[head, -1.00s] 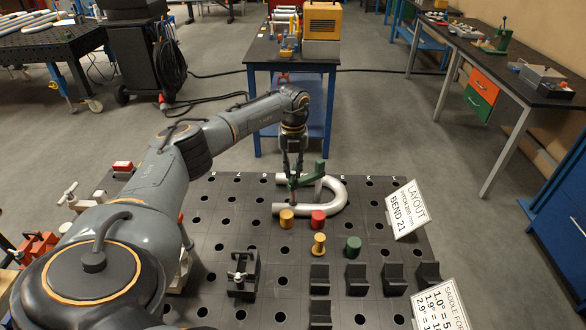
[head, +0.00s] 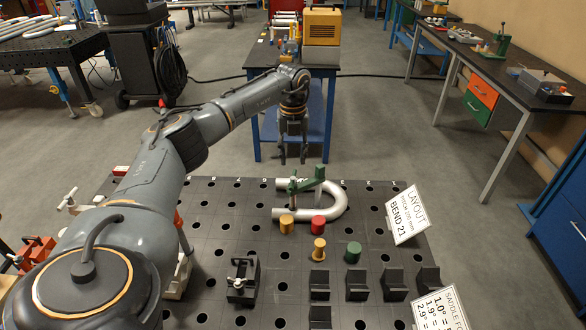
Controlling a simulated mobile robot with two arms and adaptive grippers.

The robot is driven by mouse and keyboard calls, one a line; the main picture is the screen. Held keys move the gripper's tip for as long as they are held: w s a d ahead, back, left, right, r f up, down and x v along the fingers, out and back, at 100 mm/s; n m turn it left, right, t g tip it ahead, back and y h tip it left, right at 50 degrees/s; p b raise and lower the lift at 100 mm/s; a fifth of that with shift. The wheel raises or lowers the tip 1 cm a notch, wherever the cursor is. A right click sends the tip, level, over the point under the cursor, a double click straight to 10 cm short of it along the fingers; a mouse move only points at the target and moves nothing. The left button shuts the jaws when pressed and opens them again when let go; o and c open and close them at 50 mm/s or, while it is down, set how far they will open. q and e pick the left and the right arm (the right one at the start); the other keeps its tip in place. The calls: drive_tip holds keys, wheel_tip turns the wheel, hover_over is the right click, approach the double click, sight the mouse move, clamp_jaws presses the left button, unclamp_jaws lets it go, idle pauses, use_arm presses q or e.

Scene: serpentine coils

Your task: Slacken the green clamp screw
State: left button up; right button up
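My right gripper is out of view.
Yellow (head: 287,224) and red (head: 318,225) cylinders stand before the tube. A yellow spool (head: 319,249) and a green cylinder (head: 353,252) stand nearer, with several black blocks. A white layout sign (head: 407,214) stands right. A blue bench (head: 262,117) is behind.

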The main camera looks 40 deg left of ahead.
use_arm(q)
wheel_tip(320, 180, up, 5)
drive_tip(key=shift+r, duration=0.15)
idle(0.7)
